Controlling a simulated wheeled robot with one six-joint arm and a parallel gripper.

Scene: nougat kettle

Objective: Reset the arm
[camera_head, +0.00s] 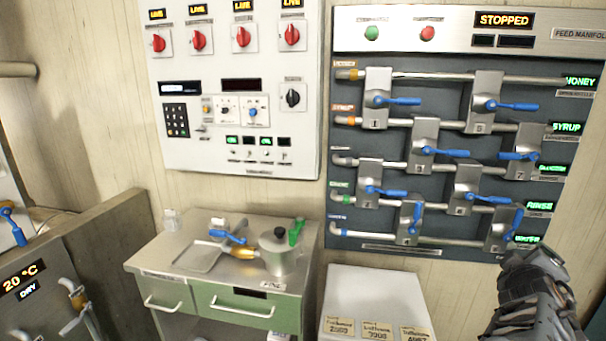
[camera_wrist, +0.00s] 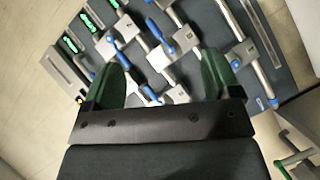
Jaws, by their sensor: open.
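My gripper shows in the wrist view (camera_wrist: 168,80) with its two green fingers spread wide apart and nothing between them. Beyond the fingers is the feed manifold panel, with blue valve handles and metal pipes. In the head view my arm (camera_head: 535,300) is at the lower right, in front of the panel's lower right corner; the fingertips cannot be made out there. The feed manifold (camera_head: 340,215) carries several blue-handled valves, and its display (camera_head: 504,20) reads STOPPED.
A white control panel (camera_head: 240,165) with several red knobs hangs left of the manifold. Below it a green-drawered cart (camera_head: 150,262) holds a tray (camera_head: 197,257) and a metal pot (camera_head: 283,262). A white box (camera_head: 372,290) with labels stands right of the cart. A grey unit (camera_head: 60,270) stands lower left.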

